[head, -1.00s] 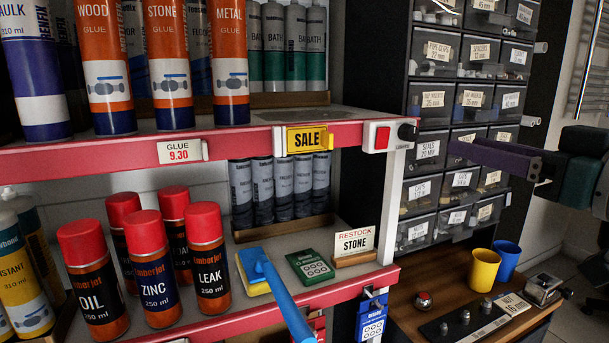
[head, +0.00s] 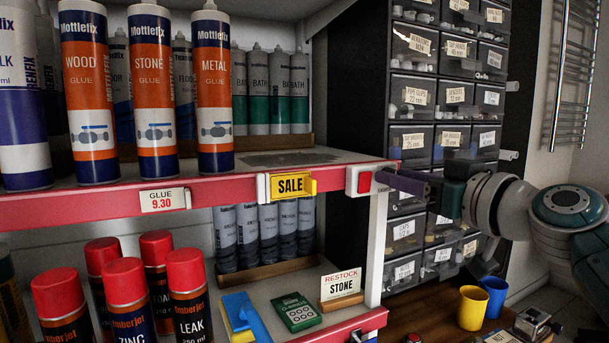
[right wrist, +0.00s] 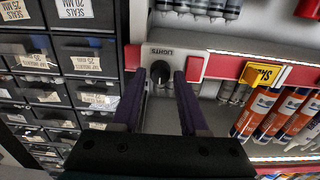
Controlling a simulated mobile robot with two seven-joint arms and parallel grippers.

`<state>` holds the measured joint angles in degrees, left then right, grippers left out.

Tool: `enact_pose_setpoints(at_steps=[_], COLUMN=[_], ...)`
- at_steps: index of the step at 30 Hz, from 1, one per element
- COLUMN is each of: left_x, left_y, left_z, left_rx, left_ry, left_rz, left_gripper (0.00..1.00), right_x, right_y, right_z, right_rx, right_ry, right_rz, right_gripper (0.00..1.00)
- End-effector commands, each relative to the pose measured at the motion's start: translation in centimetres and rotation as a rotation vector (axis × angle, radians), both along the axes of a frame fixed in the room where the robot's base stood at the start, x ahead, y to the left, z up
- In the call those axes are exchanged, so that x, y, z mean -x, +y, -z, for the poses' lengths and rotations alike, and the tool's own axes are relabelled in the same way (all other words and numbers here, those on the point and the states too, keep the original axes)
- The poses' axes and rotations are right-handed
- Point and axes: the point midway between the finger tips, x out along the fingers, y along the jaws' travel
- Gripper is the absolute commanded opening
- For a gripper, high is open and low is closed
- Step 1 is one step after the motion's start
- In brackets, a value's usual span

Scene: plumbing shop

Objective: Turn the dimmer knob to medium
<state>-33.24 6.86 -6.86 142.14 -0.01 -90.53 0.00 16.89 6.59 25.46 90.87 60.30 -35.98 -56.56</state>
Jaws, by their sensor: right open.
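The dimmer knob (right wrist: 160,72) is small, round and black, on a white plate (right wrist: 178,63) marked LIGHTS in the right wrist view. A red switch (right wrist: 200,68) sits beside it; the switch also shows in the head view (head: 364,182) at the end of the upper shelf's red edge. My right gripper (right wrist: 162,80) is open, with one purple finger on each side of the knob in the right wrist view. I cannot tell whether the fingers touch it. In the head view my right gripper (head: 400,180) covers the knob. My left gripper is out of view.
Glue tubes (head: 155,95) stand on the upper shelf, spray cans (head: 188,300) on the lower. A yellow SALE tag (head: 290,186) sticks out left of the switch. A drawer cabinet (head: 410,140) stands close behind my right gripper. Cups (head: 472,308) stand on the bench below.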

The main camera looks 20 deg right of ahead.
Motion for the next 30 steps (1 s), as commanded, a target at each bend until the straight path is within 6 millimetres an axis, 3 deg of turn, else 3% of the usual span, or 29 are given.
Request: enact_pose_setpoints(at_steps=[4, 15, 30], left_x=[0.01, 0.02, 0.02], left_y=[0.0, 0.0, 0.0], left_z=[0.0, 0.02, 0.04], left_rx=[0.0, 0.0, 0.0], left_ry=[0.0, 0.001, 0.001], left_rz=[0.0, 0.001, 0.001], left_gripper=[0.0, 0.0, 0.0], right_x=[0.02, 0.04, 0.06], right_y=[0.01, 0.0, -0.04], right_z=[0.01, 0.0, -0.01], right_rx=[0.0, 0.0, -0.034], right_ry=[0.0, 0.0, 0.003], right_rz=[0.0, 0.0, 0.0], right_gripper=[0.41, 0.0, 0.0])
